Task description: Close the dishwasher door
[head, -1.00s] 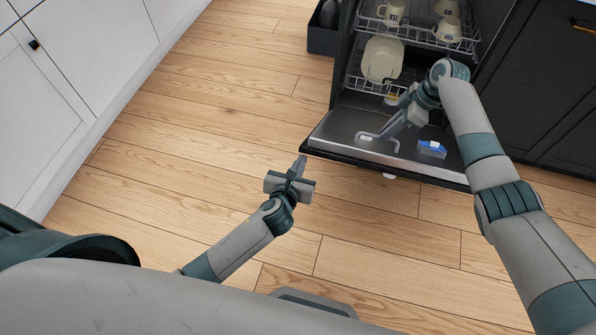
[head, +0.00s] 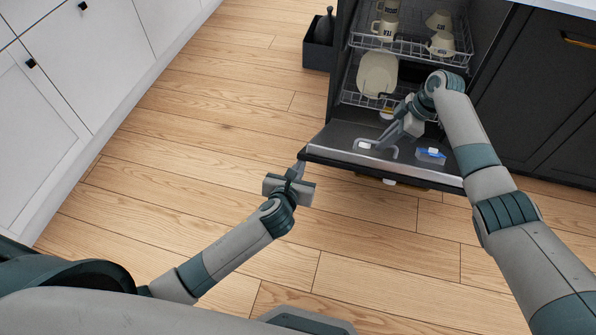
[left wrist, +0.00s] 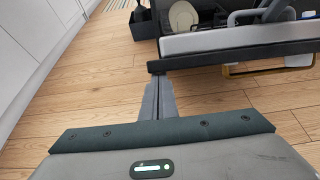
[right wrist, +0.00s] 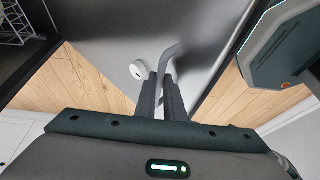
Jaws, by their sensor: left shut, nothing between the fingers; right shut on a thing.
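The dishwasher door (head: 335,150) is part open, its inner face slanting up toward my base. Its dark outer edge and a handle (left wrist: 268,67) show in the left wrist view. My left gripper (head: 301,160) is shut and empty, its tips at the door's left corner; they also show close under the door edge in the left wrist view (left wrist: 158,84). My right gripper (head: 392,138) is over the inner face of the door, shut on a grey bent bar (head: 375,161) there. The bar also shows between its fingers in the right wrist view (right wrist: 170,55).
Wire racks (head: 405,48) in the dishwasher hold mugs and a pale plate (head: 377,74). A blue and white item (head: 431,156) sits on the door. A dark box (head: 318,55) stands left of the dishwasher. White cabinets (head: 85,60) line the left; the wood floor between is clear.

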